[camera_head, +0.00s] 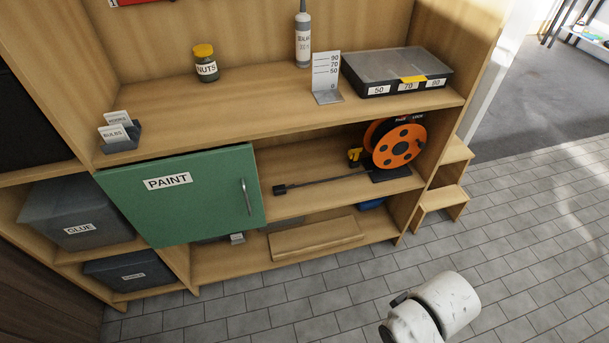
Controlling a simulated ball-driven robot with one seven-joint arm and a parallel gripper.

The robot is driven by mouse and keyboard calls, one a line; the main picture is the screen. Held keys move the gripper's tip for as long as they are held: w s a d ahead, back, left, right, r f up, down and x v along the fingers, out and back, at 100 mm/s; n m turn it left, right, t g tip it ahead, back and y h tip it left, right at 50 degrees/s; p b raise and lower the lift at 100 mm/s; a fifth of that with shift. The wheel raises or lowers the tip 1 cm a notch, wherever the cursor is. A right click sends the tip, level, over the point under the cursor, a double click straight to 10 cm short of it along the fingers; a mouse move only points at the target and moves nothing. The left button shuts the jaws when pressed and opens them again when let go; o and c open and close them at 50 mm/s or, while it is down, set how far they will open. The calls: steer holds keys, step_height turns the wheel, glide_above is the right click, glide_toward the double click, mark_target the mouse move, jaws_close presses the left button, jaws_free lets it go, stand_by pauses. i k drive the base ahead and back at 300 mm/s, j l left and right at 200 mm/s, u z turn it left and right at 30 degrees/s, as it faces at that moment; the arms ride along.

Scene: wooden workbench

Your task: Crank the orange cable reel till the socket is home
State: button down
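The orange cable reel (394,146) stands upright on a dark base at the right end of the middle shelf. A yellow part (354,157) sits just left of it. A dark cable (325,181) runs left from the reel along the shelf. Its end carries a small black block, the socket (280,189), near the shelf's front edge by the green door. The crank handle cannot be made out clearly. A white rounded part of my arm (444,303) shows at the bottom right, over the floor and well apart from the reel. My gripper's fingers do not show.
A green door marked PAINT (190,206) covers the shelf's left part. The top shelf holds a NUTS jar (206,69), a sealant tube (303,40), a numbered bracket (326,78) and an organizer case (398,72). A wooden step (441,198) stands at the right. The tiled floor in front is clear.

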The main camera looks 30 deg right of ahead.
mark_target(392, 143)
steer(key=z, duration=1.05)
steer(key=i+z, duration=0.3)
steer(key=i+j+z, duration=0.3)
steer(key=l, duration=0.1)
